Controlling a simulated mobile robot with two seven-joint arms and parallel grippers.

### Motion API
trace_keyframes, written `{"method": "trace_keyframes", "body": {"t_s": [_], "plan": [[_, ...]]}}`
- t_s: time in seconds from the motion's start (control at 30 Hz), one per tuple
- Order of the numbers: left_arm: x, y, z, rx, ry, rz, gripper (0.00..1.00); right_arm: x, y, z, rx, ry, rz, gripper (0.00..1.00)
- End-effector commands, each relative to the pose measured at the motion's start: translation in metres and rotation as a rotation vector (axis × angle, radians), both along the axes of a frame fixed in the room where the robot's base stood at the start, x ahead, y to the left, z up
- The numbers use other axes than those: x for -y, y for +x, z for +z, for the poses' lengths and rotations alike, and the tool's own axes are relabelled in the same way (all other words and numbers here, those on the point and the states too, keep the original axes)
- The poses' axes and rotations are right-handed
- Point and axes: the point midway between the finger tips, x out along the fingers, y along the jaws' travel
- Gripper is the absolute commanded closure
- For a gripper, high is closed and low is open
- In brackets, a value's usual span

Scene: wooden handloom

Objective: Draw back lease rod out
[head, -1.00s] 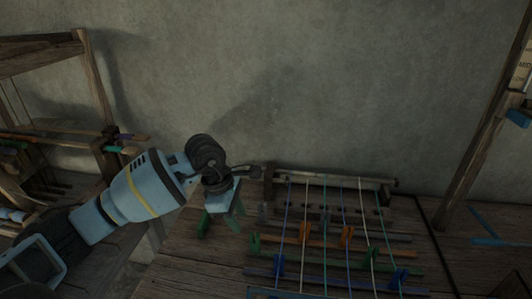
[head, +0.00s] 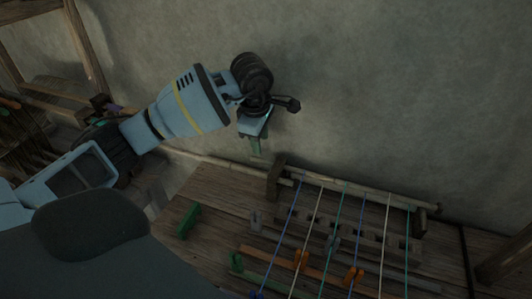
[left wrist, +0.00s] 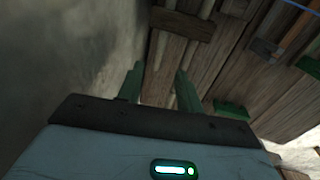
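The loom's warp threads (head: 340,220) run over several crosswise rods: a grey rod (head: 290,240), an orange rod (head: 318,271) and a green rod (head: 262,279). I cannot tell for sure which is the back lease rod. My left gripper (head: 256,148) is above and left of the back bar's left end, against the wall and apart from the rods. In the left wrist view its two green fingers (left wrist: 160,88) stand apart with nothing seen held between them. My right gripper is not in view.
A wooden back bar (head: 365,190) sits on an end block (head: 275,180). A green block (head: 188,220) lies on the planks left of the rods. The plaster wall (head: 400,90) rises behind. A wooden frame (head: 85,45) stands at far left.

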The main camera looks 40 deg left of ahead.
Motion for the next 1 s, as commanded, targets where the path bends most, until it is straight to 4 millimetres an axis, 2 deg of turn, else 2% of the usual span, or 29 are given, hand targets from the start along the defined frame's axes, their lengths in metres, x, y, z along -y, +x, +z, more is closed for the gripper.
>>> {"method": "trace_keyframes", "body": {"t_s": [0.5,0.7,0.93,1.0], "plan": [[-0.002,0.012,-0.065,-0.002,-0.001,0.000,0.64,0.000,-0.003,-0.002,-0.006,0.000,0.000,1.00],[-0.003,0.014,-0.075,-0.001,-0.001,0.000,0.64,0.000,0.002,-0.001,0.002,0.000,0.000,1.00],[-0.003,0.014,-0.075,0.000,-0.001,0.000,0.64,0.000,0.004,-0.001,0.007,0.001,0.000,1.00],[-0.003,0.014,-0.075,0.000,-0.001,0.000,0.72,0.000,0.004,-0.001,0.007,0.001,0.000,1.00]]}}
